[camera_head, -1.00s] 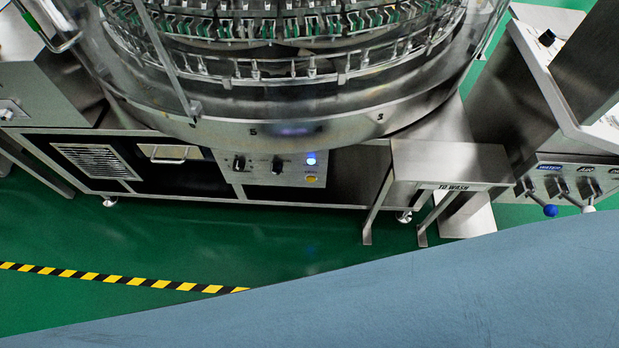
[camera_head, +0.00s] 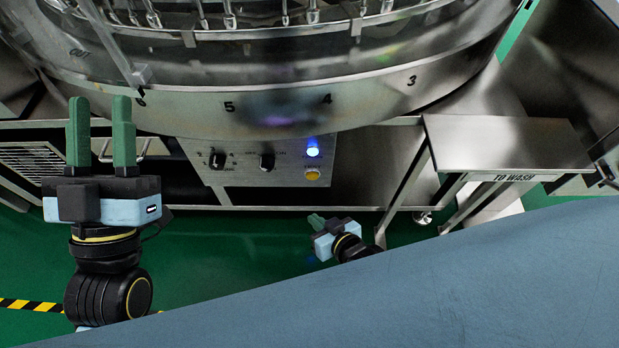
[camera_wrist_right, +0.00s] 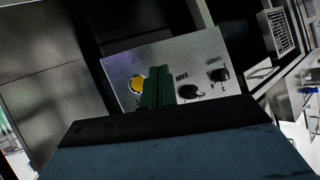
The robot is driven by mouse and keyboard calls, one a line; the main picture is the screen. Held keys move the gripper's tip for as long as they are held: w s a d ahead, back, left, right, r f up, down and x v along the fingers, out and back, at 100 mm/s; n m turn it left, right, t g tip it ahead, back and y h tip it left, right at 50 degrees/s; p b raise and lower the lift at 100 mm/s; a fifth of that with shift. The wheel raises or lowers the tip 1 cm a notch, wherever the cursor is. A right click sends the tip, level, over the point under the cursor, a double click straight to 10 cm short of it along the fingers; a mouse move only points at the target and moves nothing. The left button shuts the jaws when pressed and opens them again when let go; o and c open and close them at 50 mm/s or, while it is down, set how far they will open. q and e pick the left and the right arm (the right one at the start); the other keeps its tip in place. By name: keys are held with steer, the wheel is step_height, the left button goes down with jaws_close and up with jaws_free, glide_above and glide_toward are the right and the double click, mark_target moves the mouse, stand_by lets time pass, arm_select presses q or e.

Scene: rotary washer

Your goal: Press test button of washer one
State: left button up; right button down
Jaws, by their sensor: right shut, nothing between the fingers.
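The washer (camera_head: 250,115) is a round steel machine with numbered stations. Its control panel (camera_head: 235,168) carries two black knobs (camera_head: 267,162), a lit blue button (camera_head: 312,150) and a yellow button (camera_head: 312,174). The button labels are too small to read. My right gripper (camera_head: 315,221) is shut and empty, in front of and below the panel. In the right wrist view, its closed green fingers (camera_wrist_right: 158,86) point at the panel, just right of the yellow button (camera_wrist_right: 137,84); contact cannot be told. My left gripper (camera_head: 101,130) is open and empty, left of the panel.
A steel stand marked "TO WASH" (camera_head: 510,150) is right of the panel, with its legs near my right gripper. A vent grille (camera_head: 30,160) is at the left. Green floor (camera_head: 230,250) is clear between my grippers.

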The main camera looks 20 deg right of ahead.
arm_select(q)
steer(key=shift+s+a+r+t, duration=0.2)
steer(key=shift+s+r+t, duration=0.4)
steer(key=shift+r, duration=0.45)
arm_select(e)
steer(key=shift+w+a+f, duration=0.1)
steer(key=shift+w+a, duration=0.05)
steer(key=shift+w, duration=0.1)
arm_select(q)
steer(key=shift+s, duration=0.15)
